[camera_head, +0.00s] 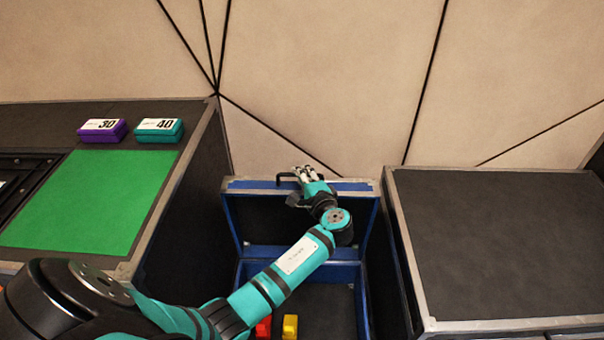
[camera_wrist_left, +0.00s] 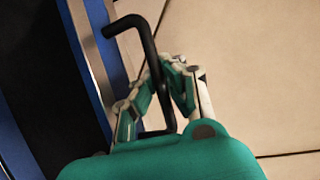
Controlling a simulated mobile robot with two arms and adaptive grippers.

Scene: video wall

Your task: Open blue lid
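The blue lid (camera_head: 232,184) stands raised at the back of a blue box (camera_head: 363,305), its dark inner face towards me. A black bent handle (camera_head: 287,178) is at the lid's top edge; it also shows in the left wrist view (camera_wrist_left: 149,50). My left gripper (camera_head: 306,173) is at this handle, above the lid's top edge. In the left wrist view its fingers (camera_wrist_left: 165,80) close in on both sides of the handle bar. The exact contact is partly hidden. My left forearm crosses over the open box. My right gripper is not in view.
A red block (camera_head: 263,328) and a yellow block (camera_head: 290,327) are inside the box. A dark table (camera_head: 500,245) stands right. On the left counter are a green panel (camera_head: 90,200), a purple box (camera_head: 102,131) and a teal box (camera_head: 159,130). A panelled wall (camera_head: 330,80) is behind.

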